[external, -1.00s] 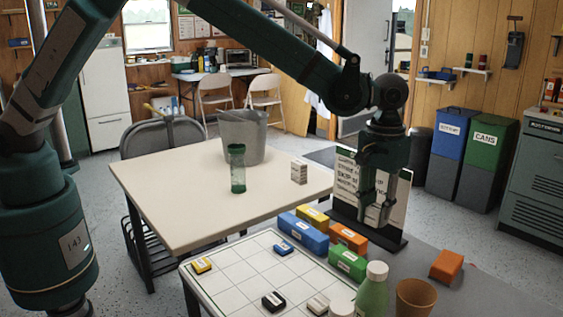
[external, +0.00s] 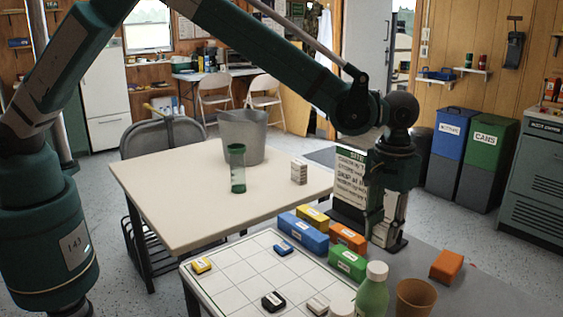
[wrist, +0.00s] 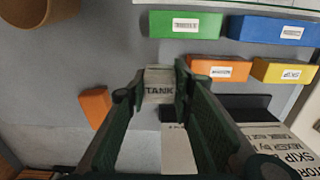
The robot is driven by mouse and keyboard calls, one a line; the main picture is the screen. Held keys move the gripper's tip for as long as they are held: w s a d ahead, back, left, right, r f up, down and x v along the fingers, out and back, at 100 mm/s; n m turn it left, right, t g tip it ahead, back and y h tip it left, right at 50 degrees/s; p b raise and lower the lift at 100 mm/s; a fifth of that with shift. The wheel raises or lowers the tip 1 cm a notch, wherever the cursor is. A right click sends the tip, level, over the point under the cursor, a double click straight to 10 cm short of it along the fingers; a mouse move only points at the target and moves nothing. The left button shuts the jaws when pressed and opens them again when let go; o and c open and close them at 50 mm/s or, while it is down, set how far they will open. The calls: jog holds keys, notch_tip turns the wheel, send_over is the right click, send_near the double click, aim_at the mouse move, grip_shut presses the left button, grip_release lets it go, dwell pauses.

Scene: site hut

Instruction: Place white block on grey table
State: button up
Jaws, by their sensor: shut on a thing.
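A white block (wrist: 158,88) with a dark label reading TANK sits between the fingertips of my gripper (wrist: 156,95) in the wrist view. My gripper is shut on it. In the external view my gripper (external: 386,236) points down, low over the grey table (external: 480,295), right of the coloured blocks. The fingers partly cover the block there, and I cannot tell whether its bottom touches the table.
A printed sign (external: 351,180) stands behind my gripper. Blue (external: 304,236), orange (external: 348,238) and green (external: 348,264) blocks lie left of it. An orange block (external: 446,265), green bottle (external: 372,292) and brown cup (external: 415,297) are nearby. The cream table (external: 190,205) is further left.

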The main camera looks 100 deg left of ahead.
aim_at(381, 242)
jog(key=shift+f, duration=1.65)
jog(key=shift+f, duration=0.1)
jog(key=shift+f+b, duration=0.55)
jog(key=shift+f, duration=1.25)
jog(key=shift+f, duration=0.1)
jog(key=o, duration=0.5)
jog(key=shift+o, duration=0.6)
notch_tip(381, 242, up, 12)
jog(key=shift+r+p, duration=0.15)
jog(key=shift+p, duration=0.95)
